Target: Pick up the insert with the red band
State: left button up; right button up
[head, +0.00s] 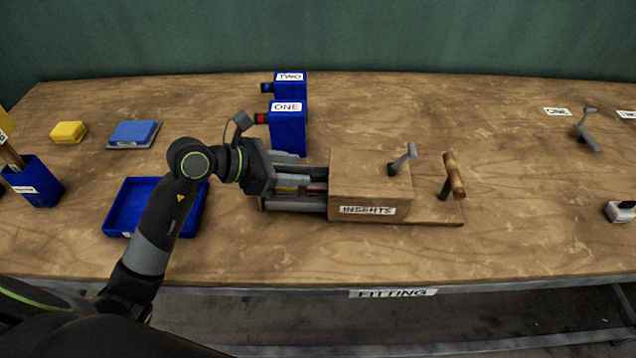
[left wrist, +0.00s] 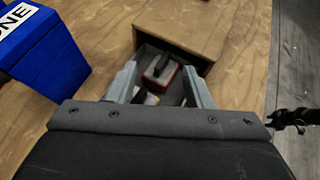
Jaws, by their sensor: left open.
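The insert with the red band (left wrist: 166,76) lies in the open end of the wooden box marked INSERTS (head: 362,211). It has a pale top and a red edge in the left wrist view; in the head view a bit of red (head: 316,188) shows there. My left gripper (head: 303,168) is over this open end with its jaws apart. In the left wrist view its fingers (left wrist: 160,72) stand on either side of the insert, with space around it. I cannot tell how far above it they are. A paler piece (left wrist: 151,99) lies nearer. My right gripper is out of view.
Blue holders marked ONE (head: 288,130) and TWO (head: 291,87) stand just behind the gripper. A handle (head: 455,177) stands right of the box. A blue tray (head: 124,205) is left, partly behind my arm. The table right of the handle is mostly clear.

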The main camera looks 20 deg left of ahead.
aim_at(316, 175)
pick_arm(q)
jog(key=shift+s+f+p+x, duration=0.1)
jog(key=shift+p+x, duration=0.25)
jog(key=shift+x, duration=0.95)
jog(key=shift+s+f+p+x, duration=0.15)
jog(key=shift+p+x, duration=0.15)
jog(key=shift+x, duration=0.95)
grip_shut()
